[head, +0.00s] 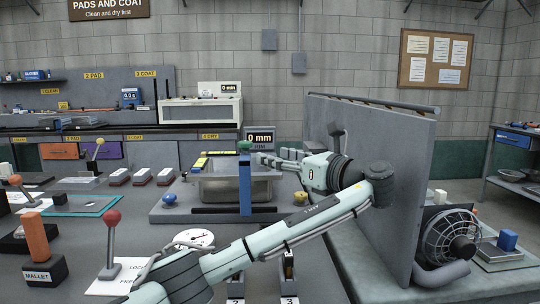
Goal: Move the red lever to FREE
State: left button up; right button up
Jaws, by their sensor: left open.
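The red lever (113,217) stands at the front left, nearly upright on a dark base. A white plate (104,287) lies under it with lettering that reads in part "LOC" and, nearer the front, "FRE". My arm hides the plate's right part. My left gripper (264,159) is open, far behind and to the right of the lever, beside the metal basin (218,190) and pointing left. It is well apart from the lever. My right gripper is not in view.
My left forearm crosses the front, close to the right of the lever. An orange-handled mallet (37,238) stands left of the lever. A white dial (194,238) lies behind my arm. A grey partition (385,170) stands right, with a fan (450,236) beyond it.

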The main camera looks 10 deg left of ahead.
aim_at(111, 218)
jog(key=k, duration=1.5)
